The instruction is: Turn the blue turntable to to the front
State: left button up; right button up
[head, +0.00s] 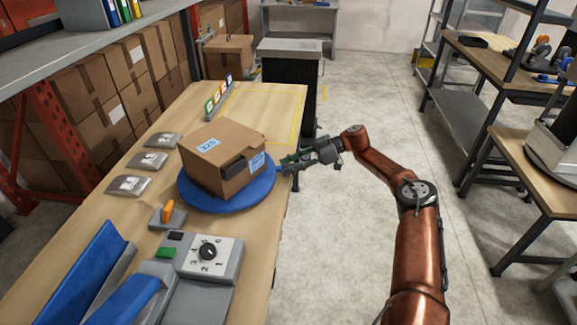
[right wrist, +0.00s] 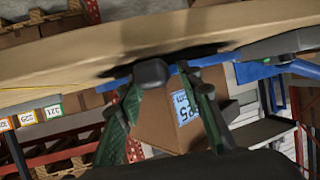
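The blue turntable (head: 240,199) lies on the wooden workbench and carries a brown cardboard box (head: 211,168) with blue-and-white labels. My right gripper (head: 284,162) is at the turntable's right edge, close beside the rim. In the right wrist view, its green-padded fingers (right wrist: 165,90) are spread apart. A dark rounded knob (right wrist: 150,73) shows between their tips, beside a blue strip of the turntable (right wrist: 200,62). I cannot tell whether the fingers touch the knob. The box also shows in that view (right wrist: 165,120). My left gripper is not in view.
A control panel with a black dial (head: 208,251) and an orange switch (head: 168,211) stand in front of the turntable. Several grey dispensers (head: 143,160) line its left. A yellow-outlined area (head: 262,110) behind is clear. Open floor lies right of the bench.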

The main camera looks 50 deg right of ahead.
jog(key=shift+o, duration=0.2)
jog(key=shift+d+f, duration=0.1)
jog(key=shift+s, duration=0.1)
jog(key=shift+s+d, duration=0.2)
jog(key=shift+d, duration=0.05)
jog(key=v, duration=1.1)
jog(key=shift+s, duration=0.1)
